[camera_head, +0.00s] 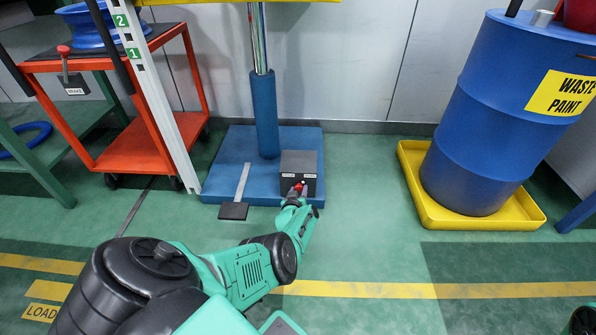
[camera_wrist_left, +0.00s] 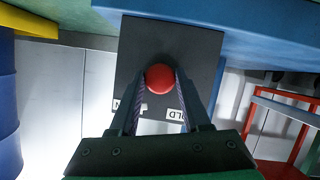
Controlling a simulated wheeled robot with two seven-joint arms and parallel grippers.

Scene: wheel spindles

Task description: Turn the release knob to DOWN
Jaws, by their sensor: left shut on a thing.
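The red release knob (camera_head: 299,187) is on the front of a dark grey box (camera_head: 299,162) on the blue base (camera_head: 228,150) of a jack. My left gripper (camera_head: 296,192) is shut on the knob. In the left wrist view the knob (camera_wrist_left: 159,77) sits between the two fingertips, one on each side. White labels (camera_wrist_left: 176,114) on the box are partly covered by the fingers; one shows the letters "LD". The knob's pointing direction cannot be made out.
A flat pedal (camera_head: 233,211) sticks out at the base's front. An orange cart (camera_head: 125,147) with a blue wheel stands at the left. A blue drum (camera_head: 497,120) stands in a yellow tray (camera_head: 480,222) at the right. The floor between base and tray is clear.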

